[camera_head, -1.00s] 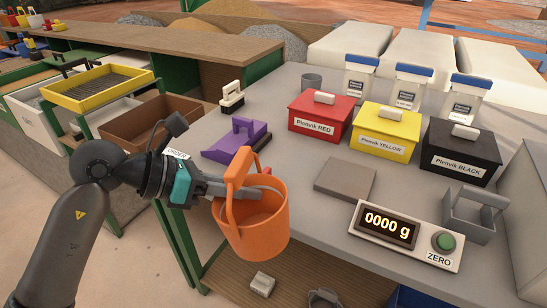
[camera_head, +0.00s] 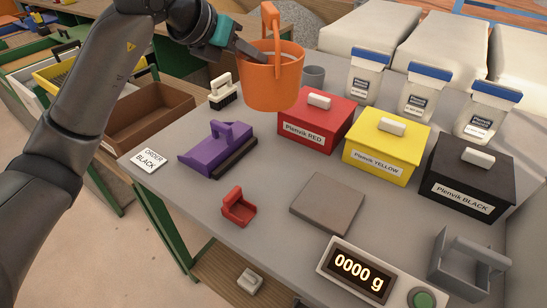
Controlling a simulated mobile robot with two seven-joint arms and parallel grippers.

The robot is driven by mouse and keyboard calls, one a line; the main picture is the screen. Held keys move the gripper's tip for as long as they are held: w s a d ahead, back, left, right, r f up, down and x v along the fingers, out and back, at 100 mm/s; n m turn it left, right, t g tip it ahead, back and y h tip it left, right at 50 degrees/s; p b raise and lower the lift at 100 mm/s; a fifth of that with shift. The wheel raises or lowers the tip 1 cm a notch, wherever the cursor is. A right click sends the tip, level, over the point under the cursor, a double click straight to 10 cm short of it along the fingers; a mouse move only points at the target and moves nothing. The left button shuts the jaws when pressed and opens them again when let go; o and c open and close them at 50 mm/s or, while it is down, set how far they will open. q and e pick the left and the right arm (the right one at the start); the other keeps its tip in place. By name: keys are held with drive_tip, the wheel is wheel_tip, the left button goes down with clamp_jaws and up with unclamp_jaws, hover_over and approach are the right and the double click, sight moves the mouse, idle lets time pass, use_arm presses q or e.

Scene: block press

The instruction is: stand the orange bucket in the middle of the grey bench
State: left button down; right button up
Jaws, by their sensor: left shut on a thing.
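The orange bucket (camera_head: 271,82) hangs upright in the air, its handle raised. In the picture it overlaps the back of the grey bench (camera_head: 262,186) and the left edge of the red box. My left gripper (camera_head: 262,52) reaches in from the upper left and is shut on the bucket; the far fingertip is hard to make out against it. The middle of the bench holds a flat grey-brown plate (camera_head: 327,206). My right gripper is not in view.
Red (camera_head: 312,126), yellow (camera_head: 384,150) and black (camera_head: 470,178) lidded boxes line the back right. A purple tool (camera_head: 217,150), a small red scoop (camera_head: 238,206) and a grey cup (camera_head: 314,75) stand on the bench. A scale display (camera_head: 358,270) reads 0000 g.

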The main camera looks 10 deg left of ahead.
use_arm(q)
drive_tip(key=shift+f+b, duration=3)
drive_tip(key=shift+f, duration=6.8)
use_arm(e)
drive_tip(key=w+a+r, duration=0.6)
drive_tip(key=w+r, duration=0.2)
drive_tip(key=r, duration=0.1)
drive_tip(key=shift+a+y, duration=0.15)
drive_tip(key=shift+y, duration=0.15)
use_arm(q)
drive_tip(key=shift+f, duration=0.1)
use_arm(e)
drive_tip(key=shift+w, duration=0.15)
use_arm(q)
drive_tip(key=c, duration=1.2)
unclamp_jaws()
drive_tip(key=shift+f, duration=0.1)
drive_tip(key=shift+c, duration=0.2)
drive_tip(key=o, duration=0.5)
drive_tip(key=shift+c, duration=0.2)
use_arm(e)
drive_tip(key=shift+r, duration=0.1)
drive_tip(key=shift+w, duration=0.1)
